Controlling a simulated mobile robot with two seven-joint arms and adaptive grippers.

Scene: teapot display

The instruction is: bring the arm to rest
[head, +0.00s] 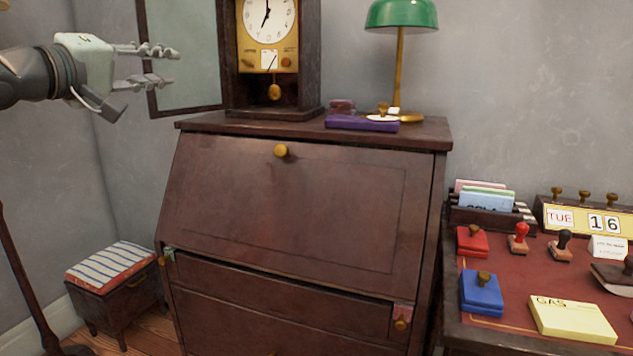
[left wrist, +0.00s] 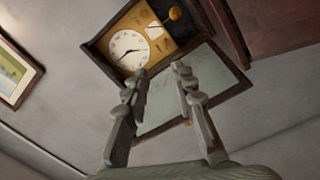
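My left gripper (head: 160,66) is in the upper left of the head view, its arm coming in from the left edge. Its two fingers are spread apart with nothing between them. It is in the air, left of the clock (head: 268,50) and in front of the open glass clock door (head: 182,50). In the left wrist view the fingers (left wrist: 160,75) also stand apart and empty, with the clock (left wrist: 130,48) behind them. My right gripper is in neither view.
A closed dark desk (head: 290,205) fills the middle. On its top are the clock, a green lamp (head: 401,15) and a purple box (head: 350,124). A striped stool (head: 110,265) stands lower left. At right, a table (head: 450,330) holds stamps, a blue pad (head: 482,292) and a calendar (head: 590,218).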

